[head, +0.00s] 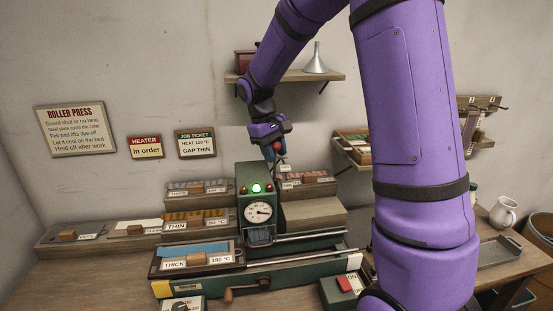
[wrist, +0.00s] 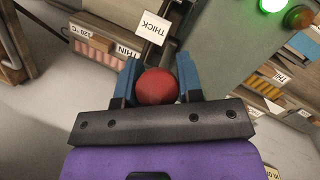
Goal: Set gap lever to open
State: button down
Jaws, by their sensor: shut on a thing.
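The roller press (head: 243,205) is a green machine on the table, with a lit green lamp and a white dial on its front. In the wrist view the blue fingers (wrist: 157,88) are closed around a red ball knob (wrist: 157,86), which looks like the gap lever's knob. A small white plate reading THICK (wrist: 152,27) is just beyond the knob, and another reading THIN (wrist: 124,50) is to its left. The lever's shaft is mostly hidden, and I see no open mark.
Stepped racks with labelled trays (head: 198,217) stand beside the press. A crank (head: 238,291) and a red switch (head: 346,283) are in front. A wall shelf (head: 325,77) with a funnel is above my gripper. A job ticket (head: 196,143) reads GAP THIN.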

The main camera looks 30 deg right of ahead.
jog(key=shift+w+d+r, duration=0.1)
jog(key=shift+w+d, duration=0.05)
jog(key=shift+w, duration=0.2)
jog(key=c, duration=0.9)
grip_release()
jog(key=shift+o, duration=0.2)
jog(key=v, duration=0.7)
jog(key=shift+r, duration=0.25)
